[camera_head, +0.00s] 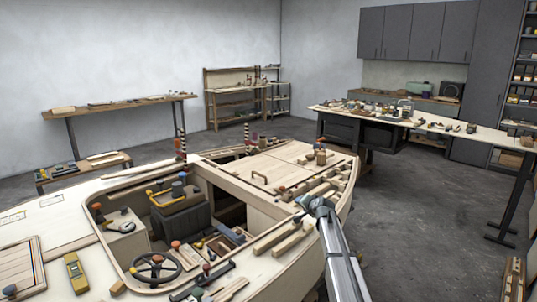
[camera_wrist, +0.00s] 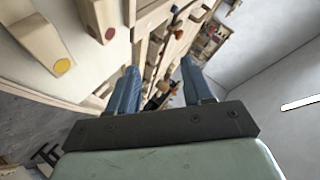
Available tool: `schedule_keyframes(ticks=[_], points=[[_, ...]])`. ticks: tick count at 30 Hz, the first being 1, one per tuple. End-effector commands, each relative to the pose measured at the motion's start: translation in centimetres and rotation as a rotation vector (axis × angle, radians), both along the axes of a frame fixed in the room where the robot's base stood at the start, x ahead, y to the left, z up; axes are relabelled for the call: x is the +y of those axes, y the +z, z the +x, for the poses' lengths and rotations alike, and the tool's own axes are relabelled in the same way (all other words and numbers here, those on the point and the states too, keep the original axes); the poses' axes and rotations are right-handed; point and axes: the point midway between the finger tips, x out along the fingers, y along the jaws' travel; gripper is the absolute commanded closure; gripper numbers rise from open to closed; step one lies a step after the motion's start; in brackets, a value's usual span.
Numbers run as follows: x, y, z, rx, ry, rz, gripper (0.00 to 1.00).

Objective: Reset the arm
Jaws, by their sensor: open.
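My arm reaches in from the lower right of the head view, and my gripper (camera_head: 314,206) is above the right edge of the plywood hull (camera_head: 320,232). In the wrist view my gripper (camera_wrist: 158,85) shows two blue fingers standing apart, with nothing held between them. The view between the fingers shows the hull's deck and wooden parts, tilted. In the head view the fingertips are small and partly hidden by the wrist.
Wooden blocks (camera_head: 290,242) lie on the deck close to my gripper. The cockpit holds a steering wheel (camera_head: 155,267) and a dark seat (camera_head: 182,219). A long workbench (camera_head: 440,123) stands at the back right. The grey floor (camera_head: 420,215) right of the hull is mostly clear.

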Motion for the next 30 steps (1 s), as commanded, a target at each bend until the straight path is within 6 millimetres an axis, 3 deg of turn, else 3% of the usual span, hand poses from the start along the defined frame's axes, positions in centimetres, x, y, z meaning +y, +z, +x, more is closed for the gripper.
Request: schedule_keyframes(ticks=[1, 9, 12, 16, 19, 22, 26, 30], points=[[-3.3, -0.1, 0.0, -0.01, -0.041, 0.013, 0.5], [-19.0, -0.5, -1.3, -0.075, -0.244, 0.07, 0.5], [-23.9, -1.0, -2.4, -0.092, -0.307, 0.084, 0.5], [-28.8, -2.8, -4.6, -0.091, -0.371, 0.091, 0.5], [-30.7, -5.8, -6.7, -0.061, -0.392, 0.085, 0.5], [-30.4, -9.3, -8.6, -0.01, -0.381, 0.069, 0.5], [-28.4, -14.1, -11.2, 0.071, -0.34, 0.04, 0.5], [-24.8, -20.1, -14.7, 0.183, -0.27, 0.003, 0.5]])
